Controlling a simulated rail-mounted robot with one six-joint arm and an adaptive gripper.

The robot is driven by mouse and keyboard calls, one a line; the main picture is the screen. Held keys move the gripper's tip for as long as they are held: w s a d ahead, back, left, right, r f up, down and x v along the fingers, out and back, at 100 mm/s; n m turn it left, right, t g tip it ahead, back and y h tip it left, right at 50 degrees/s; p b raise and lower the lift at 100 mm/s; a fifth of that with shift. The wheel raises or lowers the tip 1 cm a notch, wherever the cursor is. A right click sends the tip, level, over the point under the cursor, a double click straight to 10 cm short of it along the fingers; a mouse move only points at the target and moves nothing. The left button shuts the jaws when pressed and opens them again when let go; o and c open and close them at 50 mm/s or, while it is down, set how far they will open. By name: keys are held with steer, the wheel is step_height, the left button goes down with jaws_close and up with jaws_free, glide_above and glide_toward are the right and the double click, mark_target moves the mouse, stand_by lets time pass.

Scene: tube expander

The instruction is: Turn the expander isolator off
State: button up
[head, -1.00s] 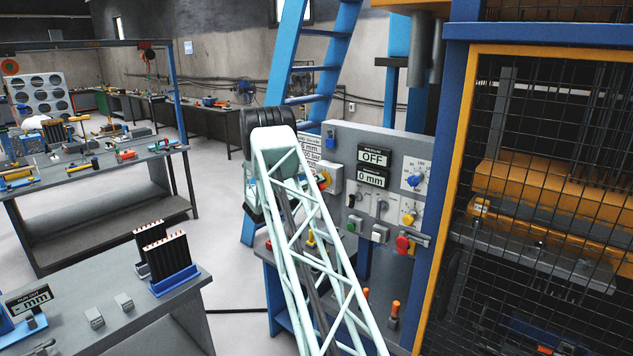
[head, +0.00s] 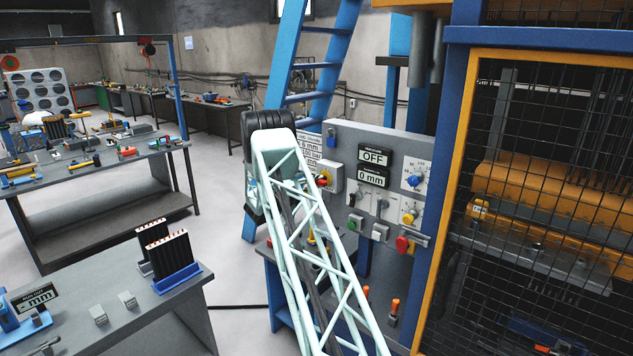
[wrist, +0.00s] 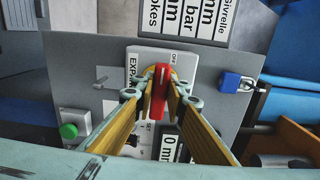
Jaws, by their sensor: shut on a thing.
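The expander isolator is a light grey box with a yellow disc and a red handle (wrist: 159,90) on the grey control panel. In the wrist view the handle runs up and down the picture, and part of its "EXPANDER" label is covered. My gripper (wrist: 160,85) is shut on the red handle, one yellow-padded finger on each side. In the head view the isolator (head: 336,179) shows just right of my pale lattice arm, which hides most of the gripper.
The control panel (head: 345,137) carries an "OFF" display (head: 374,156), a "0 mm" display (head: 372,177), knobs and buttons. A blue padlock (wrist: 230,82) hangs beside the isolator. The caged press (head: 540,200) stands close on the right, and a blue ladder (head: 305,65) behind.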

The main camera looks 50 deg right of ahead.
stand_by(0.4)
steer(key=o, duration=0.8)
steer(key=shift+o, duration=0.2)
steer(key=shift+a, duration=0.1)
steer(key=a, duration=1.1)
steer(key=shift+w+a, duration=0.35)
steer(key=shift+a, duration=0.05)
